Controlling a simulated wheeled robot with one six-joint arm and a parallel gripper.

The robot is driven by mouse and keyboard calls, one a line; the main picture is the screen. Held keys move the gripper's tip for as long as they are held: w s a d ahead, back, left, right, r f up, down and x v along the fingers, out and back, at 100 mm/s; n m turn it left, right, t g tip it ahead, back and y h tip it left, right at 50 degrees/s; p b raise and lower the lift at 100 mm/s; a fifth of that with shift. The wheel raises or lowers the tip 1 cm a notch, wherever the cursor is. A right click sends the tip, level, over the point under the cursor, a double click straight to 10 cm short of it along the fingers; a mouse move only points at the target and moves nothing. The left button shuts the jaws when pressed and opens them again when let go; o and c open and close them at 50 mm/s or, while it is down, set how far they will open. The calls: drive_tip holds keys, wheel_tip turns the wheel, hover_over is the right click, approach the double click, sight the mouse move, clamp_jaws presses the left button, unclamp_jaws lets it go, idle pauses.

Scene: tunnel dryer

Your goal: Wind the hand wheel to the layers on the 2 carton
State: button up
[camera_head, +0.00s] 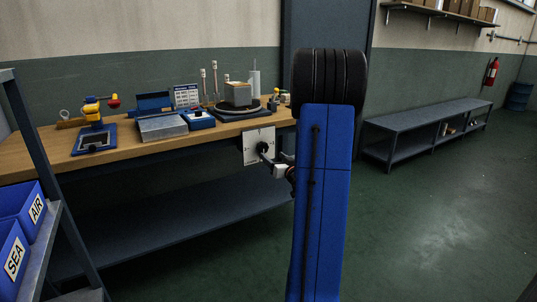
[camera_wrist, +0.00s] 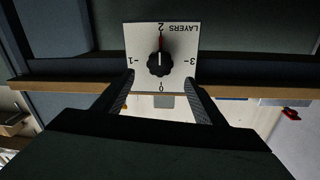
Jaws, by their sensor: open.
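A white plate marked LAYERS (camera_wrist: 140,38) fills the top middle of the wrist view, its lettering upside down, with 0, 1, 2 and 3 around a black hand wheel (camera_wrist: 160,65). The wheel's white pointer line points up at the 2, where a red mark shows. In the head view the plate (camera_head: 250,155) hangs at the bench's front edge. My gripper (camera_wrist: 160,82) is open, its two fingers either side of the wheel with gaps; the wrist view does not show how deep they reach. A small box, perhaps the carton (camera_head: 238,94), stands on a round turntable (camera_head: 229,116).
The wooden bench (camera_head: 40,160) bears a blue-based device (camera_head: 95,138), a grey-lidded box (camera_head: 162,127) and a sign (camera_head: 186,95). Blue bins labelled AIR and SEA (camera_head: 14,262) stand at left. A low shelf (camera_head: 420,116) runs along the right wall; the floor there is clear.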

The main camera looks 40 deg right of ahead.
drive_tip(key=v, duration=0.7)
drive_tip(key=shift+s, duration=0.35)
drive_tip(key=shift+a, duration=0.1)
drive_tip(key=s+a+r+n+g, duration=0.1)
drive_tip(key=a+r+g, duration=0.15)
drive_tip(key=a, duration=0.75)
drive_tip(key=s+a+r+n+g, duration=0.1)
drive_tip(key=a+g, duration=0.3)
drive_tip(key=a, duration=0.7)
drive_tip(key=s+a+f+n+g+y, duration=0.3)
drive_tip(key=s+a+g+y, duration=0.2)
drive_tip(key=s+a, duration=1.6)
drive_tip(key=shift+s+a+g+y, duration=0.35)
drive_tip(key=shift+s+g, duration=0.1)
drive_tip(key=shift+s, duration=0.15)
